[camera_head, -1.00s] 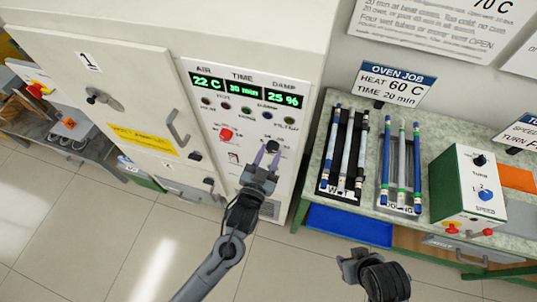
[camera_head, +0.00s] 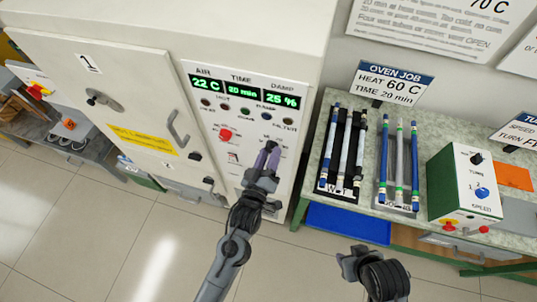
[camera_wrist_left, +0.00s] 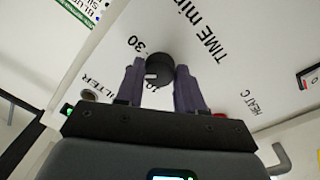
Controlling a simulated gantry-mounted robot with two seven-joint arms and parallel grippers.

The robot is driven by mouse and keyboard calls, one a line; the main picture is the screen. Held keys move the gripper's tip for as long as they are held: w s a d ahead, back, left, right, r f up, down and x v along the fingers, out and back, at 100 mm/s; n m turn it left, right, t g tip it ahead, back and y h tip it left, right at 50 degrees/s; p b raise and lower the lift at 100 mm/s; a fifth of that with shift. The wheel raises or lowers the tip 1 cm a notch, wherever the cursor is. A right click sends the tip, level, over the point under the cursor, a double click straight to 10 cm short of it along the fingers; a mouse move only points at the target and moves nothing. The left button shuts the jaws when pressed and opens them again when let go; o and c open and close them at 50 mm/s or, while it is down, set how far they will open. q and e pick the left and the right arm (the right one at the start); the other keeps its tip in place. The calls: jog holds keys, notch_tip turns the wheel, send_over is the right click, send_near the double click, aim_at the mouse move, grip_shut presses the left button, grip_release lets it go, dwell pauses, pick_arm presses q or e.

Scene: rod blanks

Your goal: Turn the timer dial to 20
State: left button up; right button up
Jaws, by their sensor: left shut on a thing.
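The black timer dial (camera_wrist_left: 160,70) sits on the white oven panel under TIME min, with a white mark on its face. The left gripper (camera_head: 268,153) is shut on the dial, one purple-grey finger on each side in the left wrist view (camera_wrist_left: 161,76). The number 30 shows beside the dial; the fingers partly cover other scale marks. The TIME display (camera_head: 242,90) reads 20 min. The right gripper (camera_head: 352,263) hangs low over the floor, away from the panel; its jaw opening is unclear.
A red knob (camera_head: 225,135) is left of the dial. An oven job sign (camera_head: 391,83) reads HEAT 60 C, TIME 20 min. Racks of rods (camera_head: 343,150) and a green-sided speed box (camera_head: 465,185) stand on the bench at right. The floor in front is clear.

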pick_arm(q)
jog(key=shift+n, duration=0.9)
jog(key=o, duration=1)
jog(key=shift+o, duration=0.2)
jog(key=b+v, duration=0.1)
jog(key=v, duration=0.9)
jog(key=shift+s, duration=0.4)
jog(key=shift+f, duration=0.1)
